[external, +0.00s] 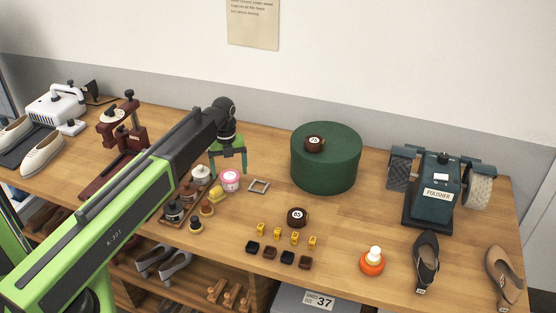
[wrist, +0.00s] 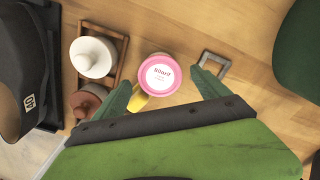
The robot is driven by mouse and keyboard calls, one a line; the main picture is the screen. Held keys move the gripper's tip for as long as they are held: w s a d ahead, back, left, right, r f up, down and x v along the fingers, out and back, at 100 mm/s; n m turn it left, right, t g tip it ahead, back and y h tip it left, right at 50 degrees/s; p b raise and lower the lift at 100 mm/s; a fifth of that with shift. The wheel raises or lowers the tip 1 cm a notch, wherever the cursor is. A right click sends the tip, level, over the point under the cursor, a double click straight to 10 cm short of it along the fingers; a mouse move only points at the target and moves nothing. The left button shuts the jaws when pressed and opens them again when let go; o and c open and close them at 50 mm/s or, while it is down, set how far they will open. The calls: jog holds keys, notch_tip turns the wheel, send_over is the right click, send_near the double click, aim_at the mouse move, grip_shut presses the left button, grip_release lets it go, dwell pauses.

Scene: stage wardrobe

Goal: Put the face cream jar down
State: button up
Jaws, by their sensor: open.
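The face cream jar (external: 231,180) is pink with a white, printed lid. It stands upright on the wooden bench between a wooden tray and a small grey square frame. In the wrist view the jar (wrist: 160,75) shows its lid from above. My gripper (external: 229,166) is open above the jar, with its green fingers pointing down. In the wrist view the gripper (wrist: 162,84) has one finger on each side of the jar, with a gap at both sides. The jar's far side and base are partly hidden.
The wooden tray (wrist: 118,68) with several jars is left of the jar, and the grey frame (external: 259,186) is right of it. A yellow item (external: 216,193) lies close by. A green round box (external: 325,165) stands farther right. Bench space between frame and box is clear.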

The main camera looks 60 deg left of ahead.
aim_at(231, 176)
notch_tip(231, 176, up, 9)
jog(key=p, duration=0.7)
jog(key=shift+r+p, duration=0.15)
jog(key=shift+p, duration=0.25)
jog(key=w+d+n, duration=0.2)
jog(key=d+n, duration=0.2)
jog(key=d, duration=0.7)
jog(key=w+d+n, duration=0.2)
jog(key=d+n, duration=0.2)
jog(key=d, duration=0.8)
jog(key=s+d+n, duration=0.2)
jog(key=d+n, duration=0.4)
jog(key=d, duration=0.5)
jog(key=s+d+n, duration=0.3)
jog(key=d+n, duration=0.3)
jog(key=d, duration=0.6)
jog(key=shift+s, duration=0.25)
jog(key=shift+c, duration=0.6)
jog(key=shift+w, duration=0.1)
jog(key=shift+c, duration=0.6)
